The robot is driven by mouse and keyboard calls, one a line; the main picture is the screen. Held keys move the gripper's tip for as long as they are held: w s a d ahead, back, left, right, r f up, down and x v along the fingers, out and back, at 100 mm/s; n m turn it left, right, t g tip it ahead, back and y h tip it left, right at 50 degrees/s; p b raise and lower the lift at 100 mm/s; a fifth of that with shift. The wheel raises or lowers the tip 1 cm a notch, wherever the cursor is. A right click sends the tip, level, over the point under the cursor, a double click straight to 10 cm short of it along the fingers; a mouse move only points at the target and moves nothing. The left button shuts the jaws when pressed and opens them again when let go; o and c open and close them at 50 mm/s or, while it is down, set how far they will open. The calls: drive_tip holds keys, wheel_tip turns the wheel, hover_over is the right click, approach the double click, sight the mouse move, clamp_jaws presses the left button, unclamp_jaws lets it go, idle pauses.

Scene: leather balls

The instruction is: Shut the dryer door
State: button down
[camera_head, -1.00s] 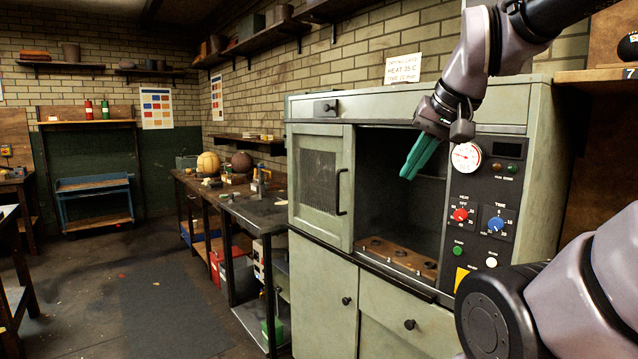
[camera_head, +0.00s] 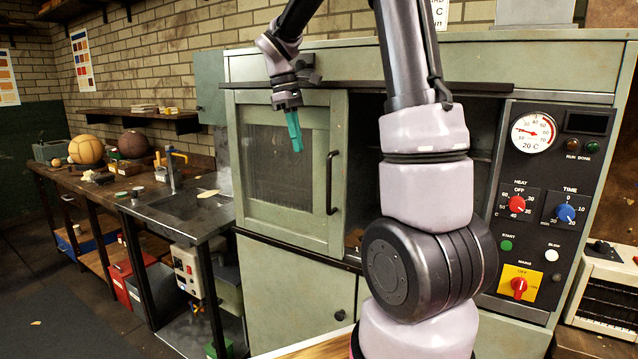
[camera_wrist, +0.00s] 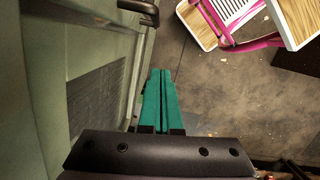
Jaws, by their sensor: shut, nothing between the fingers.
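The dryer door (camera_head: 245,195) is a pale green panel with a dark mesh window and a black vertical handle (camera_head: 332,182) at its right edge. It stands at the left of the front, and the dark dryer opening (camera_head: 365,135) shows to its right, partly hidden by my arm. My gripper (camera_head: 297,146) has green fingers, shut and empty. It points down in front of the upper part of the door, left of the handle. In the wrist view the gripper (camera_wrist: 158,78) hangs beside the door face (camera_wrist: 45,90), with the handle (camera_wrist: 145,10) beyond the fingertips; contact cannot be told.
The control panel (camera_head: 545,210) with dial and knobs is at the right of the dryer. A workbench (camera_head: 190,205) with a tap stands to the left, with two balls further back. Floor (camera_wrist: 210,90) is open beside the gripper in the wrist view.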

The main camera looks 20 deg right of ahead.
sight(319, 181)
drive_tip(key=shift+n, duration=0.4)
drive_tip(key=s+d+f, duration=0.1)
drive_tip(key=f, duration=0.2)
drive_tip(key=s+d+f, duration=0.1)
drive_tip(key=d+f, duration=0.1)
drive_tip(key=f, duration=0.2)
drive_tip(key=s+d+f, duration=0.1)
drive_tip(key=f, duration=0.2)
drive_tip(key=shift+d+f, duration=0.35)
drive_tip(key=shift+d, duration=0.05)
